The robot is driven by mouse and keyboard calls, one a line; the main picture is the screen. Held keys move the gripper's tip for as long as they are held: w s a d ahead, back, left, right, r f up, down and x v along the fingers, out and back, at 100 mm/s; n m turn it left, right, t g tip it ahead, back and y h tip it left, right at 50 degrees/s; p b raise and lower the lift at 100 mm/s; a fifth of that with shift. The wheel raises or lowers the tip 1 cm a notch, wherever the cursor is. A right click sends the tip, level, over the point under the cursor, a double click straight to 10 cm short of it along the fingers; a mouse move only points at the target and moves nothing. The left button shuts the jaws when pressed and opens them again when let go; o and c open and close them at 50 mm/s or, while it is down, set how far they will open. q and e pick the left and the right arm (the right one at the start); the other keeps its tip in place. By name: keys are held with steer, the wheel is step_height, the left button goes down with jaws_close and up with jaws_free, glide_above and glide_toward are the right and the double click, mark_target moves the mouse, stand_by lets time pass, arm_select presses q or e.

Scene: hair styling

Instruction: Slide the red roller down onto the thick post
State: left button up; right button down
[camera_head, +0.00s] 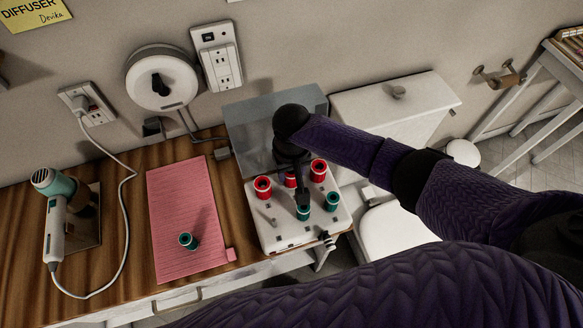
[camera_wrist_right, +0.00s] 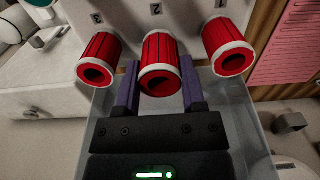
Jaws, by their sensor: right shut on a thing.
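My right gripper (camera_head: 296,178) reaches down over the white roller base (camera_head: 284,234). In the right wrist view its two fingers (camera_wrist_right: 161,80) are shut on the middle red roller (camera_wrist_right: 161,62), which has white rims. Two more red rollers flank it, the one on the left (camera_wrist_right: 99,60) and the one on the right (camera_wrist_right: 230,46) in that view. In the head view they stand on the base at its left (camera_head: 263,187) and right (camera_head: 318,170). Whether the held roller is around its post or above it is hidden. My left gripper is not in view.
Two green rollers, one of them (camera_head: 331,201), stand on the base near bare posts. A third green roller (camera_head: 188,241) stands on the pink mat (camera_head: 180,190). A clear lid (camera_head: 255,125) rises behind the base. A hair dryer (camera_head: 54,215) stands at the left.

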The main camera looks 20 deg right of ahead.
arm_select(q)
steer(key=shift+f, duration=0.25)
arm_select(e)
steer(key=shift+f, duration=0.4)
arm_select(q)
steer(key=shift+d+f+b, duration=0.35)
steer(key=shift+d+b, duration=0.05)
steer(key=shift+b, duration=0.2)
arm_select(e)
steer(key=shift+f, duration=0.5)
steer(key=shift+c, duration=0.5)
jaws_free()
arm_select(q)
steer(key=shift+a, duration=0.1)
arm_select(e)
steer(key=shift+r, duration=0.1)
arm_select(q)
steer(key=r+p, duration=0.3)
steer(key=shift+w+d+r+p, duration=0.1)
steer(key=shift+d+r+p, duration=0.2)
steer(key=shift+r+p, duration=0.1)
arm_select(e)
step_height(320, 180, up, 10)
